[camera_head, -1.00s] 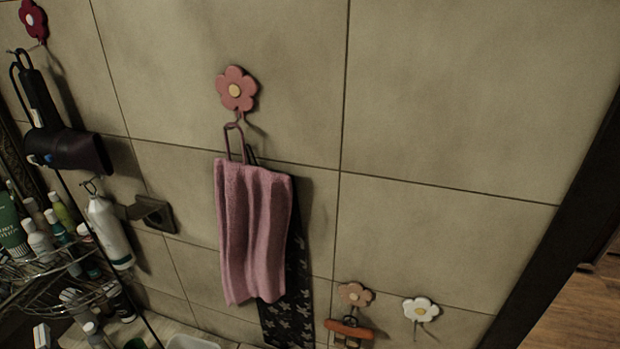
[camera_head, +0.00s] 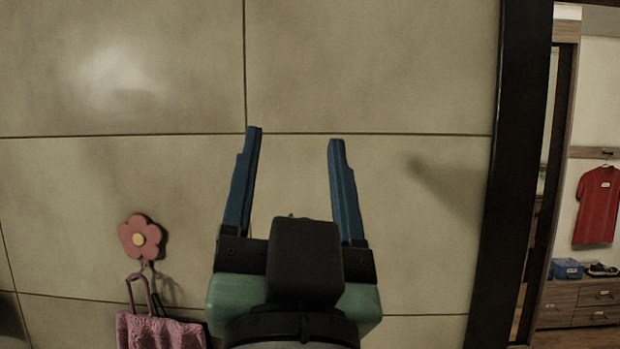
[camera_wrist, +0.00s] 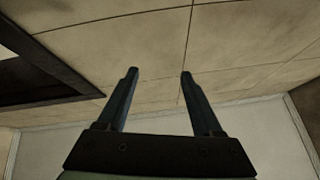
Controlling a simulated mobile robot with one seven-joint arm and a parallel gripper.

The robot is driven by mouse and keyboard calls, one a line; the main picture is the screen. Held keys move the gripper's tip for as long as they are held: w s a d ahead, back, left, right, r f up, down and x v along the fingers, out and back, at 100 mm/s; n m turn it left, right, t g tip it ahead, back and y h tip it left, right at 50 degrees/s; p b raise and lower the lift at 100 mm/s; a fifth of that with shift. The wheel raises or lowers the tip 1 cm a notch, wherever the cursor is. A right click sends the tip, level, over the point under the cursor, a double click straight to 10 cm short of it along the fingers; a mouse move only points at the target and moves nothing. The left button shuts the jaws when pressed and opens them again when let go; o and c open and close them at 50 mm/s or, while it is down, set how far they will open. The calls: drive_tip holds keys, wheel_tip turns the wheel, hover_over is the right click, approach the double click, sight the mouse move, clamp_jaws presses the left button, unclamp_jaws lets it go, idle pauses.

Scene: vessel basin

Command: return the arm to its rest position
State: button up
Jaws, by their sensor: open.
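My gripper (camera_head: 295,140) is raised in the middle of the head view, its two blue fingers pointing up and spread apart. It is open, with nothing between the fingers. The tiled wall (camera_head: 370,60) is behind it. In the wrist view my gripper (camera_wrist: 159,75) also shows open and empty, with wall tiles beyond the fingertips. Most of my arm is hidden below the gripper in the head view.
A pink flower hook (camera_head: 140,238) with a pink towel (camera_head: 160,331) hangs at the lower left. A dark door frame (camera_head: 510,180) stands at the right. Beyond it are a red shirt (camera_head: 597,205) and a wooden drawer unit (camera_head: 580,303).

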drive_tip(key=s+d+r+n+t, duration=0.1)
drive_tip(key=s+r+n+t, duration=0.1)
drive_tip(key=s+r, duration=0.2)
drive_tip(key=shift+s+r+t, duration=0.3)
drive_tip(key=shift+s+r, duration=0.1)
drive_tip(key=shift+r, duration=0.05)
